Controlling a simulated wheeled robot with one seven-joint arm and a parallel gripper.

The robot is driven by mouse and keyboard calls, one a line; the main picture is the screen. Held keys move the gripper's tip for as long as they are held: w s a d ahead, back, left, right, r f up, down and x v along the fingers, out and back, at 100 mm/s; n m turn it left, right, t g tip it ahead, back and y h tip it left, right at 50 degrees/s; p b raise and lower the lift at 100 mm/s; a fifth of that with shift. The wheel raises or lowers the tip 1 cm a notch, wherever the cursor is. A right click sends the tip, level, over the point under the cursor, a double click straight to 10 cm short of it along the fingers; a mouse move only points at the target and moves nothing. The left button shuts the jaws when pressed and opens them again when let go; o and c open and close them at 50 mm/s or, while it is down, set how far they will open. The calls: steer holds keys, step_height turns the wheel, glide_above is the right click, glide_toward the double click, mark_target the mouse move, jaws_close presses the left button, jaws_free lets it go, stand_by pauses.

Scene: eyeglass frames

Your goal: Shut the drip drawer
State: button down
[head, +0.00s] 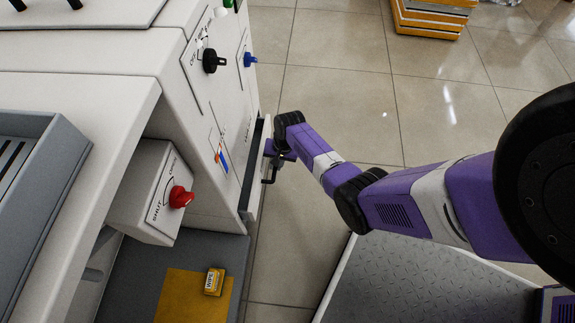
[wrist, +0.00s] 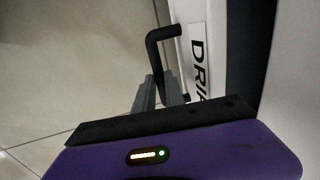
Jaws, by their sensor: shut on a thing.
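The drip drawer (head: 256,196) is in the side of the white machine in the head view. Its front stands a little out from the cabinet, with a dark gap behind it. Its black bar handle (head: 269,172) sticks out towards the aisle. In the wrist view the handle (wrist: 164,33) rises past the grey fingers, beside a white label (wrist: 197,58) partly reading "DRI". My gripper (head: 277,154) is at the handle, and its fingers (wrist: 163,88) are shut on it. The fingertips are small and partly hidden in the head view.
A grey box with a red knob (head: 181,197) hangs beside the cabinet. Black (head: 212,61) and blue (head: 250,60) knobs stick out above the drawer. A yellow sheet with a small box (head: 214,281) lies below.

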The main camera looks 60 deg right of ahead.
steer(key=shift+w+a, duration=0.15)
steer(key=shift+a, duration=0.05)
steer(key=c, duration=1.4)
jaws_free()
steer(key=shift+d, duration=0.1)
step_height(320, 180, up, 8)
steer(key=s+p, duration=0.1)
steer(key=p, duration=0.4)
steer(key=shift+s+d+f, duration=0.15)
steer(key=shift+s+d, duration=0.05)
steer(key=shift+d, duration=0.05)
